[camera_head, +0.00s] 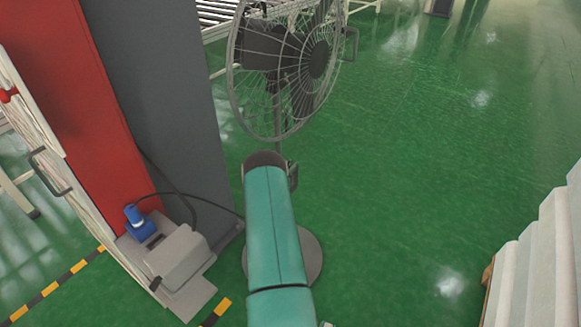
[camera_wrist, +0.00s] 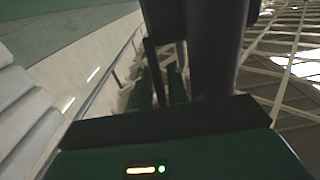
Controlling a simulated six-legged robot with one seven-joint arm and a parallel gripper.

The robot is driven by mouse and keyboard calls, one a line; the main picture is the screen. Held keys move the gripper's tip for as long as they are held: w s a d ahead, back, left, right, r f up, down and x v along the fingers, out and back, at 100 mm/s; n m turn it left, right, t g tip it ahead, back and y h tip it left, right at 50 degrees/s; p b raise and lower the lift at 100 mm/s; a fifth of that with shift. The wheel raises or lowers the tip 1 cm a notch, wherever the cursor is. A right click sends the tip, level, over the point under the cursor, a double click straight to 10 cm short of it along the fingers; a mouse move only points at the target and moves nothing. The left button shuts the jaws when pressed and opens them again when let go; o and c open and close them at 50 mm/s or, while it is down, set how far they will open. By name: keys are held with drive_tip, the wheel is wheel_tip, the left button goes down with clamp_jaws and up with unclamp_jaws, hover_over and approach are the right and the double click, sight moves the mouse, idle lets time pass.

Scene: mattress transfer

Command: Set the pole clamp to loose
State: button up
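The pole clamp (camera_head: 292,174) shows as a small dark part beside the end of my teal arm, below a standing fan (camera_head: 290,62). The fan's pole (camera_head: 278,128) runs down behind my arm to a round grey base (camera_head: 312,258). My gripper is hidden behind the arm in the head view. In the wrist view the dark pole (camera_wrist: 217,45) stands close in front. My gripper's green fingers (camera_wrist: 160,88) reach up beside it, with a thin dark bar (camera_wrist: 155,65) between or just in front of them. I cannot tell whether they touch it, nor the clamp's setting.
A red and grey column (camera_head: 165,95) stands at the left, with a grey machine base (camera_head: 180,255) and a blue plug (camera_head: 138,220) at its foot. White stacked slabs (camera_head: 540,255) stand at the right. The green floor (camera_head: 420,170) between is clear.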

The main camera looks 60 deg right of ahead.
clamp_jaws()
drive_tip(key=shift+a+y, duration=0.1)
drive_tip(key=shift+y, duration=0.5)
drive_tip(key=shift+w+a+f+y, duration=0.1)
drive_tip(key=shift+a+f+y, duration=0.05)
drive_tip(key=shift+y, duration=0.85)
unclamp_jaws()
